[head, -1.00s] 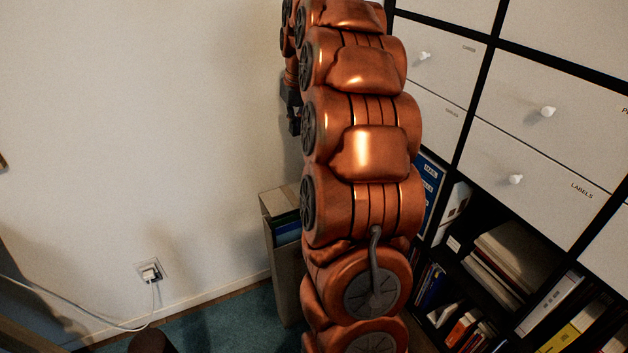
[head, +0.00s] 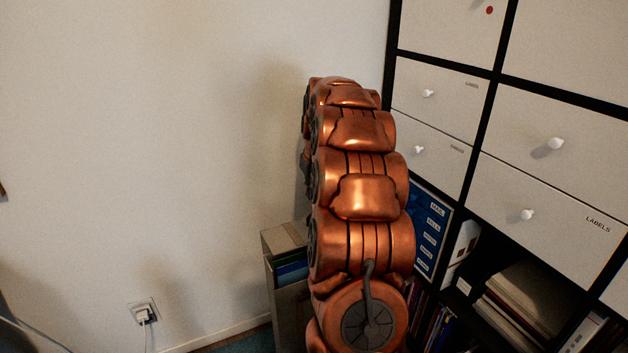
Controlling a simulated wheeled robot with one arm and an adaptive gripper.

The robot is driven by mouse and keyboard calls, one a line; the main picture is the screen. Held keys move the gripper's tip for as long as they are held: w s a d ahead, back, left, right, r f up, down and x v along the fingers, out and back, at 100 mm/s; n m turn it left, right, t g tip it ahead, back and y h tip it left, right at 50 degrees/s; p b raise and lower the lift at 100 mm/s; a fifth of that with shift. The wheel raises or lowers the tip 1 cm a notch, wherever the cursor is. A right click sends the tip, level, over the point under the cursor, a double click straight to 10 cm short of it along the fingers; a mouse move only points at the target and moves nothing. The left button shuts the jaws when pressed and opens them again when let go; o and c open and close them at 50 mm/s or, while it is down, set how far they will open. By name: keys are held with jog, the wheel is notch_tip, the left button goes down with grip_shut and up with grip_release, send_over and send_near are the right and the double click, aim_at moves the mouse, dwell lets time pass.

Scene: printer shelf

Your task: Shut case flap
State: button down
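No case flap can be made out with certainty. A tall grey-beige case (head: 283,239) stands at the wall, left of my arm. Its top edge and a blue-green inside part show; its right side is hidden behind my arm. My copper-coloured arm rises through the middle of the head view and bends away from me at the top. My gripper is almost wholly hidden behind the arm. Only a dark part (head: 306,165) at the arm's left edge shows, which may belong to it. Its fingers and anything between them cannot be seen.
A black-framed shelf with pale drawers (head: 552,165) and white knobs fills the right side, close to my arm. Books and papers (head: 520,300) lie in its lower compartments. A wall socket with a plug (head: 143,313) is at lower left. The wall at left is bare.

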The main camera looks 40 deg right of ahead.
jog(key=shift+s+a+f, duration=0.1)
jog(key=shift+s+a, duration=0.05)
jog(key=shift+s, duration=0.35)
jog(key=shift+s+a+f, duration=0.25)
jog(key=shift+s+f, duration=0.1)
jog(key=shift+s, duration=0.25)
jog(key=shift+s+a+f, duration=0.2)
jog(key=shift+s+f, duration=0.1)
jog(key=shift+s, duration=0.25)
jog(key=shift+s+b, duration=0.2)
jog(key=shift+b, duration=0.25)
